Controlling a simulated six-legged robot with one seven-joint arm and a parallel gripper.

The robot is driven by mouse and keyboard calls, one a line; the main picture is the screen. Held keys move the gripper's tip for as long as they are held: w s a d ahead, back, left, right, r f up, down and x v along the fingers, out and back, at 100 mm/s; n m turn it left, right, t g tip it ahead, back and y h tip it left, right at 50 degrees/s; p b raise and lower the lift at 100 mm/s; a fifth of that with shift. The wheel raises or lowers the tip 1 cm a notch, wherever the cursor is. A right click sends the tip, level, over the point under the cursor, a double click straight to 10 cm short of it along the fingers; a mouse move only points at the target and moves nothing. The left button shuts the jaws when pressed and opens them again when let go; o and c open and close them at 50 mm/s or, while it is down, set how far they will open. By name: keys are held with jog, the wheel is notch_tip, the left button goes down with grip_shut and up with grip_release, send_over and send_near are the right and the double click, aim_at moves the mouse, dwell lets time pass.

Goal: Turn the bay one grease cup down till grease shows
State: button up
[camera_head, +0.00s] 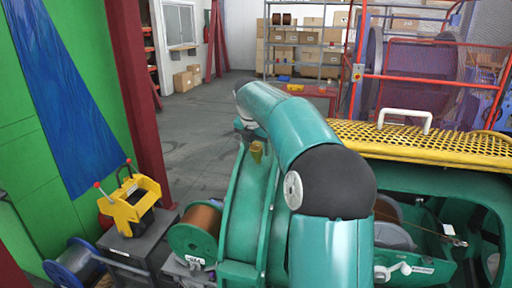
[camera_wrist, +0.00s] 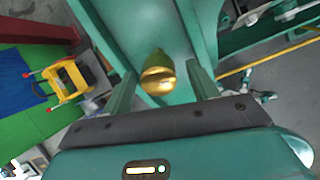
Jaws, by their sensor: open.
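The brass grease cup (camera_wrist: 157,75) shows in the wrist view, a rounded gold cap on a green machine face. It also shows small and brass-coloured in the head view (camera_head: 257,152), on the green frame just below the end of my arm. My gripper (camera_wrist: 161,69) is open in the wrist view. One finger is on each side of the cup, with visible gaps, and neither finger appears to touch it. In the head view my arm hides the gripper's fingers. I cannot make out any grease on the cup.
A copper-coloured wire spool (camera_head: 194,236) stands left of the green frame. A yellow carrier (camera_head: 132,203) with red-knobbed handles stands farther left. A yellow perforated guard (camera_head: 420,142) with a white handle (camera_head: 405,116) is at the right. The grey floor (camera_head: 205,115) behind is clear.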

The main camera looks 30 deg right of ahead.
jog(key=shift+s, duration=0.15)
jog(key=shift+w+f, duration=0.35)
jog(key=shift+w, duration=0.05)
jog(key=shift+s+r, duration=0.15)
jog(key=shift+s, duration=0.1)
jog(key=shift+w, duration=0.2)
jog(key=c, duration=1)
jog(key=shift+m, duration=0.4)
